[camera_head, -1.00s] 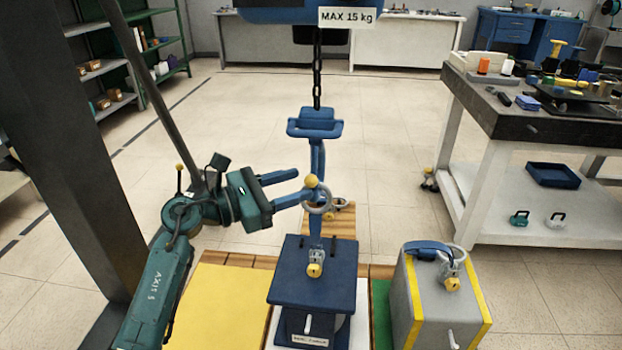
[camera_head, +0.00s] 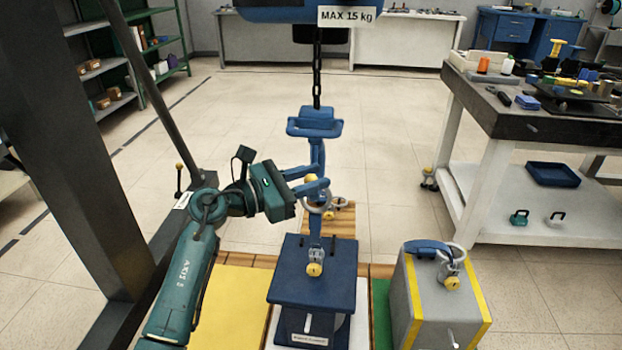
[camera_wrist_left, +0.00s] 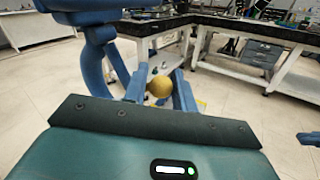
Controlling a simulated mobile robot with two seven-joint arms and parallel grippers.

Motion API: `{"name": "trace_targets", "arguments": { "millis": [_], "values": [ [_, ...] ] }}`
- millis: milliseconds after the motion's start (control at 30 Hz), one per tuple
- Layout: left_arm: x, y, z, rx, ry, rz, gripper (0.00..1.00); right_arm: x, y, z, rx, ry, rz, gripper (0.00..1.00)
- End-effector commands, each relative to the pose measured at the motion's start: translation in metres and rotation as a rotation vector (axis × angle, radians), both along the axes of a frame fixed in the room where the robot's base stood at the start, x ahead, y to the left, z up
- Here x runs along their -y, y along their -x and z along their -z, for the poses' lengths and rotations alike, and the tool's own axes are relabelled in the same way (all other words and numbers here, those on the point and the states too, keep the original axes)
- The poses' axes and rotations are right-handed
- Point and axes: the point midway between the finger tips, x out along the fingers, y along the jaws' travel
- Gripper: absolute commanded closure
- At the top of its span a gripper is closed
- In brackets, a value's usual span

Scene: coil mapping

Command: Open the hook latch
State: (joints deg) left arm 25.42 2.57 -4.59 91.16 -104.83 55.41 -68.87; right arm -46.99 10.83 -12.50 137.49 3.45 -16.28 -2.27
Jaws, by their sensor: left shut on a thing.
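A blue hook (camera_head: 315,152) hangs on a chain (camera_head: 317,75) above a dark blue block (camera_head: 312,268). Its latch ends in a yellow ball knob (camera_head: 311,178), which sits at the hook's lower part beside a metal ring (camera_head: 318,199). My left gripper (camera_head: 314,183) reaches in from the left and is shut on the knob. The left wrist view shows the yellow knob (camera_wrist_left: 159,88) between the two blue fingers, with the blue hook (camera_wrist_left: 118,62) to its left. The fingers partly hide the latch. My right gripper is not in view.
A grey block with yellow stripes (camera_head: 402,300) stands right of the dark blue block, with its own shackle and ring on top. A yellow panel (camera_head: 235,305) lies to the left. A workbench (camera_head: 500,115) stands at the right. Open floor lies behind.

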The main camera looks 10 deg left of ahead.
Motion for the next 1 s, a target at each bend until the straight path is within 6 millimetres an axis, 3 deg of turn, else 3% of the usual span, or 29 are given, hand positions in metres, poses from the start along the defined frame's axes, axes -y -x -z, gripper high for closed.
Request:
{"name": "trace_targets", "arguments": {
  "millis": [167,467,733,1000],
  "values": [
    [0.002,0.002,0.004,-0.009,-0.003,0.008,1.0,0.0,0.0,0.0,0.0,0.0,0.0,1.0],
    [0.003,0.002,0.005,-0.017,-0.004,0.011,1.0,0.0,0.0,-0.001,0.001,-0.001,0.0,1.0],
    [0.002,0.006,-0.006,-0.094,-0.008,0.012,1.0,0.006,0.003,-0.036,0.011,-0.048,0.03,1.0],
    [0.001,0.011,-0.026,-0.269,-0.011,0.011,1.0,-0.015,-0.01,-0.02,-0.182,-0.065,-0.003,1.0]
  ]
}}
